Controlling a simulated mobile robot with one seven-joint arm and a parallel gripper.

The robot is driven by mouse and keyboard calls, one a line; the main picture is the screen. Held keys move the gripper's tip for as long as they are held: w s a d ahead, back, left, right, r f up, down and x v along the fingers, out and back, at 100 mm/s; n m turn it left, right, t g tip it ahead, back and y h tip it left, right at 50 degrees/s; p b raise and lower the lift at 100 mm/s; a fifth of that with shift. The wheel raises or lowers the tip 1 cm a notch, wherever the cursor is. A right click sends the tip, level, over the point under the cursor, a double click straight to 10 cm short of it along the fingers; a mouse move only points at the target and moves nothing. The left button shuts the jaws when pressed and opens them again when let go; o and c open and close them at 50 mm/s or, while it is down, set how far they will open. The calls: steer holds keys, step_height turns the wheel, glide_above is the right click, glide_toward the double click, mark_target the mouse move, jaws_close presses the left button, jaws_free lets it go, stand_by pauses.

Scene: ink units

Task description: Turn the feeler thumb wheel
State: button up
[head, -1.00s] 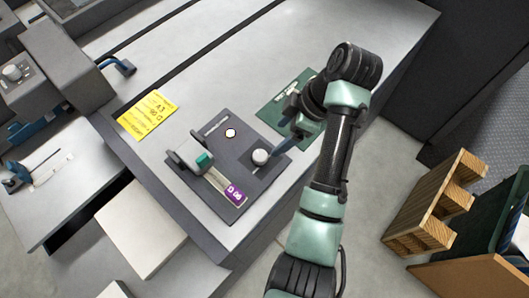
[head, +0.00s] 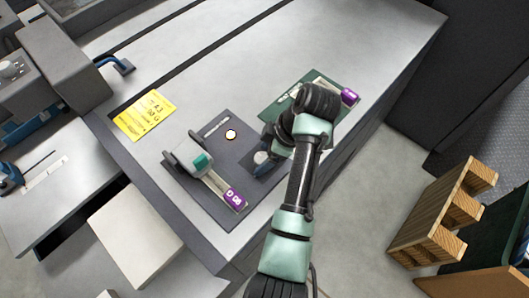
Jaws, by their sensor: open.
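The feeler panel (head: 228,135) is a dark grey plate on the light worktop. A small round white knob (head: 261,157), which looks like the thumb wheel, sits at its right side and is partly hidden by my gripper. My gripper (head: 262,160) is open, its blue fingers at the knob; I cannot tell whether they touch it. A grey block with a teal face (head: 198,160) stands at the panel's left, beside a strip with a purple label (head: 235,198). A small lit round spot (head: 231,135) is at the panel's upper middle.
A dark green mat (head: 282,103) with another purple-ended strip (head: 348,96) lies behind my arm. A yellow note (head: 146,115) lies left of the panel. A wooden rack (head: 440,215) stands on the floor at right. The worktop's far part is clear.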

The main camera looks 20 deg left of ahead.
jaws_close()
steer(key=m+p, duration=0.2)
steer(key=shift+s+r+t+p, duration=0.15)
steer(key=shift+r+t+p, duration=0.15)
steer(key=shift+p, duration=0.1)
steer(key=shift+f+m+t+p, duration=0.1)
steer(key=shift+m+t+p, duration=0.3)
steer(key=shift+m+p, duration=0.4)
steer(key=shift+f+m, duration=0.2)
steer(key=shift+m, duration=0.2)
jaws_free()
steer(key=shift+r, duration=0.1)
steer(key=v, duration=1.3)
steer(key=shift+p, duration=0.35)
